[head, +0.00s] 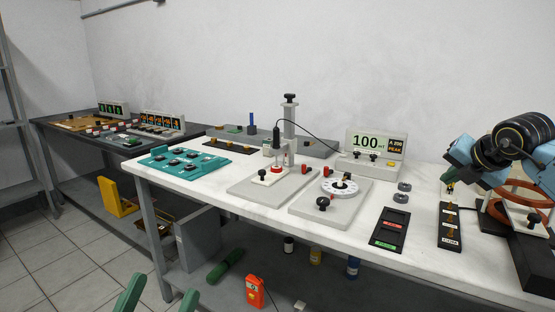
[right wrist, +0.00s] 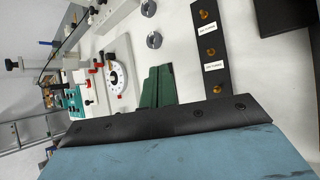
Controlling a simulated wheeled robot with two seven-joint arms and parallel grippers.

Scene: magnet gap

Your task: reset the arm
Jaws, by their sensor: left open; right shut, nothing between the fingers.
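My left gripper (head: 160,298) shows at the bottom left of the head view as two green fingers spread apart, open and empty, in front of the table. My right gripper (head: 449,176) is over the right part of the white table, near the far end of a black strip with brass pegs (head: 450,226). In the right wrist view its green fingers (right wrist: 157,86) are together with nothing between them, beside the same strip (right wrist: 212,50). Whether the fingertips touch anything cannot be told.
The white table (head: 300,222) holds a dial fixture (head: 341,187), a meter reading 100 (head: 368,143), a probe stand (head: 289,120), a teal tray (head: 185,162) and a black tray with red and green labels (head: 389,229). A copper-coloured coil (head: 521,190) stands at the right, near my right arm.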

